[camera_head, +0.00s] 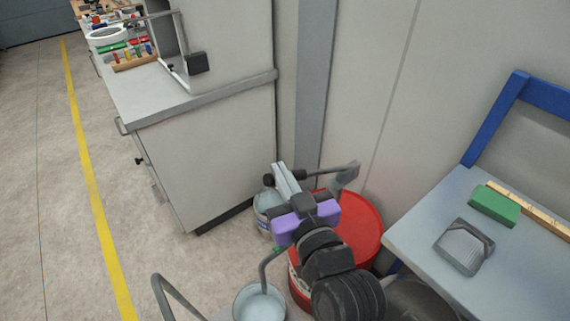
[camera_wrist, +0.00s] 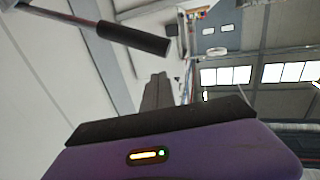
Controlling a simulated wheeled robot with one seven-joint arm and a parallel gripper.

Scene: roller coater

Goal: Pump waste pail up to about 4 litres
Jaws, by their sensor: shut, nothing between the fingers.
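My gripper (camera_head: 281,168) has a purple body and grey fingers, shut and empty. It is over the left side of a red drum (camera_head: 362,228), partly hiding it. A pump lever with a black grip (camera_head: 269,181) shows just left of my fingers; its rod seems to run behind them to a grey pump head (camera_head: 346,176). In the wrist view the black grip (camera_wrist: 134,38) is above and left of my shut fingers (camera_wrist: 158,80); contact cannot be told. A bent grey spout (camera_head: 264,268) reaches a pail (camera_head: 238,303) of pale liquid. The liquid's level is unreadable.
Another pail (camera_head: 262,217) stands behind my gripper. A grey cabinet (camera_head: 215,150) is at upper left. A table (camera_head: 410,238) at right holds a green block (camera_head: 494,205) and a grey object (camera_head: 464,247). Floor is clear around the yellow line (camera_head: 90,175).

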